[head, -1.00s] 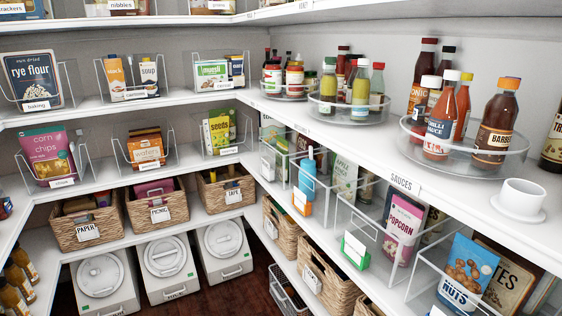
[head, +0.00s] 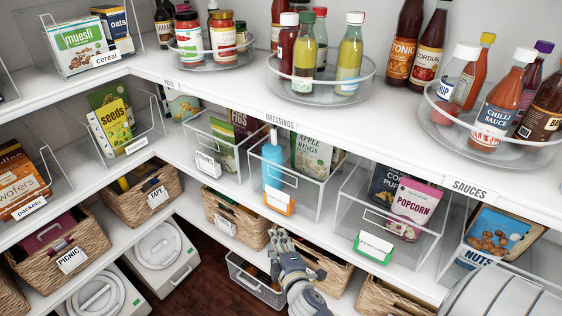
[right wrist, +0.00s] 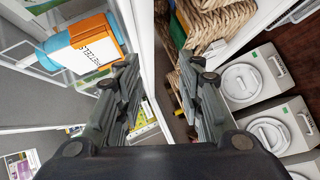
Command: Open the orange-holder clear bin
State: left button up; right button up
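The orange-holder clear bin (head: 310,197) stands on the middle shelf in the head view, with a blue bottle (head: 272,166) and an apple rings packet (head: 312,152) in it. Its orange label holder (head: 279,203) is on the front face. In the right wrist view the orange holder (right wrist: 113,38) shows close up at upper left, with a white label. My right gripper (head: 277,238) is below and in front of the bin, apart from it. In the wrist view its two fingers (right wrist: 160,68) are apart with nothing between them. My left gripper is not in view.
A clear bin with a green holder (head: 373,246) stands to the right, and one with a white holder (head: 208,164) to the left. Wicker baskets (head: 233,218) sit on the shelf below. The upper shelf (head: 300,130) carries turntables of bottles.

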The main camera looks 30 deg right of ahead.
jog(key=d+r+n+t+h, duration=0.1)
jog(key=d+r+t+h, duration=0.15)
jog(key=r, duration=0.95)
jog(key=p, duration=0.1)
send_near(283, 170)
jog(key=shift+h, duration=0.25)
jog(key=p+x, duration=0.2)
jog(key=x, duration=0.7)
jog(key=shift+w+a, duration=0.1)
jog(key=shift+w, duration=0.05)
jog(key=shift+w+d+f, duration=0.1)
jog(key=shift+w+d, duration=0.1)
jog(key=shift+w, duration=0.4)
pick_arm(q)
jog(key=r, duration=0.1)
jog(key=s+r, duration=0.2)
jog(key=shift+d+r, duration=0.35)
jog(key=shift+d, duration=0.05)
pick_arm(e)
grip_shut()
